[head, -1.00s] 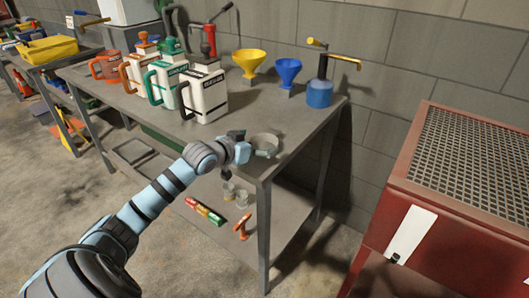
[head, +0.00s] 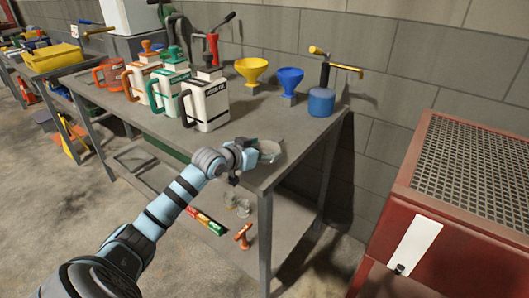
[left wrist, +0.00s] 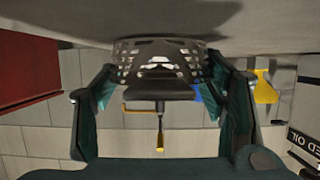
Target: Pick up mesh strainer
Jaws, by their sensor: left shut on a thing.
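The mesh strainer (head: 269,150) is a grey round bowl at the front right corner of the workbench (head: 215,140). My left gripper (head: 249,155) reaches in from the left and is shut on its near side. In the left wrist view, the perforated strainer bowl (left wrist: 160,50) shows between the fingers of my left gripper (left wrist: 150,95), with a dark flat part below it. I cannot tell whether the strainer touches the bench top. My right gripper is not in view.
White jugs (head: 207,105), a yellow funnel (head: 251,70), a blue funnel (head: 289,80) and a blue pump bottle (head: 321,101) stand behind. A red cabinet (head: 430,200) is at right. Glass jars (head: 237,205) sit on the lower shelf. Bench space around the strainer is clear.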

